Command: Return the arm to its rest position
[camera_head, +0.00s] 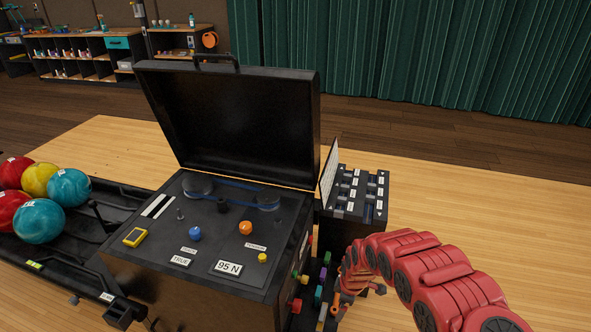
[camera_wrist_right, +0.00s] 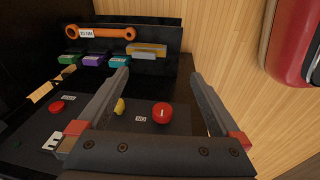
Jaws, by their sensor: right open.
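My right arm (camera_head: 425,275) is red and segmented and curves in from the lower right in the head view. Its gripper is low beside the black machine's right side and is small and partly hidden there. In the right wrist view my right gripper (camera_wrist_right: 158,80) is open, with nothing between its fingers. Beyond and below the fingers is a dark panel with a red round knob (camera_wrist_right: 162,112), a small yellow knob (camera_wrist_right: 119,106) and another red knob (camera_wrist_right: 56,107). I cannot tell whether a finger touches the panel. My left gripper is not in view.
The black machine (camera_head: 190,288) has its lid (camera_head: 235,120) raised. A ball rack (camera_head: 75,270) with several balls is at left. A black labelled unit (camera_head: 360,190) stands at right. An orange wrench (camera_wrist_right: 100,33) lies near coloured blocks. The wooden table (camera_head: 480,205) is clear at right.

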